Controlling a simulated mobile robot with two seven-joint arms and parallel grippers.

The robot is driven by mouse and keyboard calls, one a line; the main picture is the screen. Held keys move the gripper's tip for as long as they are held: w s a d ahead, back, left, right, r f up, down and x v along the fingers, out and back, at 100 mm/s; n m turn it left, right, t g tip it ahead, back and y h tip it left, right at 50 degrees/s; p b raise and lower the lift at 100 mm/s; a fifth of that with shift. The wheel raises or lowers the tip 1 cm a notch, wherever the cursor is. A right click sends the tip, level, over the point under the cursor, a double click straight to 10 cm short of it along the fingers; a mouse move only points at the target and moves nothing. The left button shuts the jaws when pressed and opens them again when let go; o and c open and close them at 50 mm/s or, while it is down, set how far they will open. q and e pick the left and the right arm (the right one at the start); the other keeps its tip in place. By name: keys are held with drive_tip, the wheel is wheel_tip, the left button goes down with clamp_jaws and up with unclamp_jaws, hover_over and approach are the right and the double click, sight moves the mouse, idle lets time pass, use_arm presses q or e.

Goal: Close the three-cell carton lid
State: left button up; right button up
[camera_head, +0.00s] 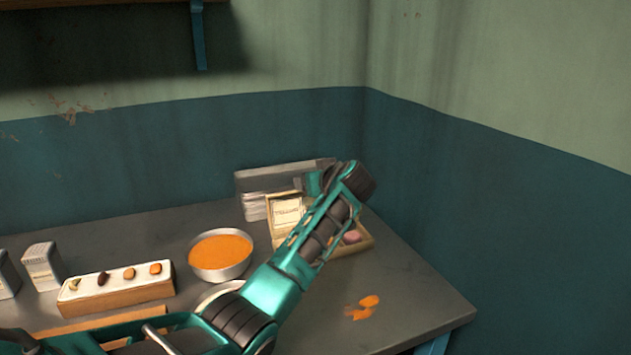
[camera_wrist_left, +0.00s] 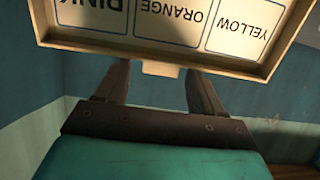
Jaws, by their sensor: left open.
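The carton (camera_head: 367,240) stands near the back right of the table, with a pink piece (camera_head: 351,237) showing in it. Its lid (camera_head: 286,212) stands raised, with a label reading "YELLOW" facing me. In the left wrist view the lid's inner face (camera_wrist_left: 247,28) shows labels YELLOW, ORANGE and PINK, upside down, and a small tab on its edge (camera_wrist_left: 160,69). My left gripper (camera_wrist_left: 158,75) is open, its two fingers apart at the lid's edge on either side of the tab; I cannot tell whether they touch. My left arm hides much of the carton in the head view.
A bowl of orange liquid (camera_head: 220,253) stands left of the carton. A wooden block with several small pieces (camera_head: 117,290) and a grey carton (camera_head: 42,266) are farther left. An orange spill (camera_head: 362,307) marks the table's (camera_head: 420,305) right front.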

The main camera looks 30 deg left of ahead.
use_arm(q)
drive_tip(key=shift+c, duration=0.4)
clamp_jaws()
